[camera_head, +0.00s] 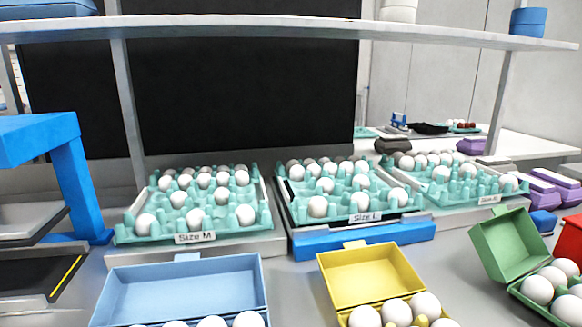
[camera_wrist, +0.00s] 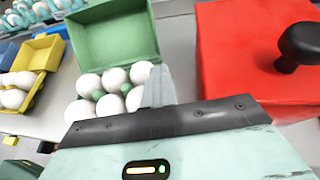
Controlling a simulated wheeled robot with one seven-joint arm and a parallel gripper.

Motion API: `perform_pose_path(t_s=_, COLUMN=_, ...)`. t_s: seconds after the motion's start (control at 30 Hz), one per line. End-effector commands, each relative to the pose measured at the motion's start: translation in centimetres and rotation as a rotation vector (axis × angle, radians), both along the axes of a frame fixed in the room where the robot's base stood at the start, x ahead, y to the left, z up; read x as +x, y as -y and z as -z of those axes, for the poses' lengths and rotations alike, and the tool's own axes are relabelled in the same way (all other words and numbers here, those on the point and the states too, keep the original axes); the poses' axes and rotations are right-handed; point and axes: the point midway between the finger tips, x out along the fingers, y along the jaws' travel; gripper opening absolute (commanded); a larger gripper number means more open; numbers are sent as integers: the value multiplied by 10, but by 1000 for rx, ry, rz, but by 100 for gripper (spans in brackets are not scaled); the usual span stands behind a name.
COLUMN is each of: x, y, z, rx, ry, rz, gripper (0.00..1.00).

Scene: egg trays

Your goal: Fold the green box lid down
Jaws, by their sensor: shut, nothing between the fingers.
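The green egg box stands at the right of the head view, its lid (camera_head: 508,243) raised and tilted back, open. Several white eggs sit in its base (camera_head: 517,291). In the wrist view the same raised lid (camera_wrist: 112,40) is at the upper left, with the eggs in front of it. My gripper (camera_wrist: 158,84) is shut and empty. Its fingertips appear beside the right edge of the green box, near the right-hand eggs and the lid's lower right corner; I cannot tell whether they touch. My gripper is not visible in the head view.
A red block (camera_wrist: 255,60) with a black knob (camera_wrist: 300,46) stands close to the right of my gripper. An open yellow egg box (camera_head: 370,275) and an open blue one (camera_head: 185,285) stand to the left. Labelled egg trays (camera_head: 195,238) line the back under a shelf.

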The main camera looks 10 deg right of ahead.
Motion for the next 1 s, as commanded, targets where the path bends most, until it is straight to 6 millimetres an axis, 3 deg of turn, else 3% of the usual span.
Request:
perform_pose_path(t_s=0.17, x=0, y=0, z=0, rx=0, ry=0, rz=0, gripper=0)
perform_pose_path(t_s=0.27, x=0, y=0, z=0, rx=0, ry=0, rz=0, gripper=11)
perform_pose_path(t_s=0.57, x=0, y=0, z=0, rx=0, ry=0, rz=0, gripper=11)
perform_pose_path(t_s=1.0, x=-19, y=6, z=5, rx=0, ry=0, rz=1, gripper=11)
